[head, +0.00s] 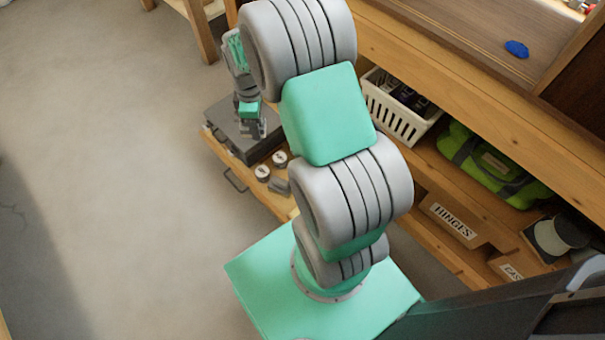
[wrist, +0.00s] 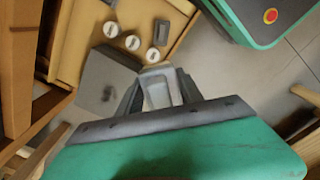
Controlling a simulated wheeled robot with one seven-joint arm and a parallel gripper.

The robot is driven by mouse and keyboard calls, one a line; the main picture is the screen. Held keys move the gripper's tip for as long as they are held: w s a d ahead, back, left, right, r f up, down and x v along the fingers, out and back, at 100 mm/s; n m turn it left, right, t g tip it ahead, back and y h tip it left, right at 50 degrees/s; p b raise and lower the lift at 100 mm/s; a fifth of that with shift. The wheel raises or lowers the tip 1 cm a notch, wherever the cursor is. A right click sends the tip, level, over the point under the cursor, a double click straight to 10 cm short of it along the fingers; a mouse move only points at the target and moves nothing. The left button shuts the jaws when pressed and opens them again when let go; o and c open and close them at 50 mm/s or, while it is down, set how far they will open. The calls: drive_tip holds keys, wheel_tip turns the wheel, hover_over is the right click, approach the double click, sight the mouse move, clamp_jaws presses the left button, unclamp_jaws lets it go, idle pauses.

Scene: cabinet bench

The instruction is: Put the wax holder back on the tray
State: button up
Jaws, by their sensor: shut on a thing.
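My gripper (wrist: 158,90) is shut on a light grey tapered piece, which I take to be the wax holder (wrist: 156,88). In the head view my gripper (head: 259,130) hangs over or near a dark grey box, and the held piece is too small to make out. The wooden tray (wrist: 140,18) lies beyond the fingers in the wrist view. It also shows low beside the bench in the head view (head: 262,191), partly hidden by my arm. The held piece appears above the tray's edge; I cannot tell the height.
The dark grey box (wrist: 108,82), several round white-topped tins (wrist: 132,42) and a small dark block (wrist: 161,28) sit at the tray. The bench shelves to the right hold a white basket (head: 398,112) and a green bag (head: 490,165). Floor at left is clear.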

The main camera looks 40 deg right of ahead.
drive_tip(key=s+d+f+n+b, duration=0.2)
drive_tip(key=s+f+n, duration=0.25)
drive_tip(key=f, duration=0.65)
drive_tip(key=s+d+f+n+b, duration=0.1)
drive_tip(key=s+f+n, duration=0.35)
drive_tip(key=f, duration=0.65)
drive_tip(key=w+d+f+b, duration=0.2)
drive_tip(key=d+f, duration=0.1)
drive_tip(key=w+d+f+b, duration=0.2)
drive_tip(key=d+f, duration=0.1)
drive_tip(key=d, duration=0.1)
drive_tip(key=w+d+f+b, duration=0.1)
drive_tip(key=d+f+b, duration=0.1)
drive_tip(key=d+f, duration=0.1)
drive_tip(key=shift+w+d+f+b, duration=0.2)
drive_tip(key=shift+w+d+b, duration=0.15)
drive_tip(key=shift+d, duration=0.35)
drive_tip(key=shift+w+d+f, duration=0.2)
drive_tip(key=shift+d+f, duration=0.05)
drive_tip(key=shift+f, duration=0.05)
drive_tip(key=f+b, duration=0.1)
drive_tip(key=f, duration=0.1)
drive_tip(key=f+b, duration=0.1)
drive_tip(key=shift+w+d+f+b, duration=0.15)
drive_tip(key=shift+d+f+b, duration=0.05)
drive_tip(key=shift+f+b, duration=0.15)
drive_tip(key=shift+r, duration=0.2)
drive_tip(key=o, duration=0.8)
drive_tip(key=shift+f, duration=0.2)
drive_tip(key=o, duration=0.5)
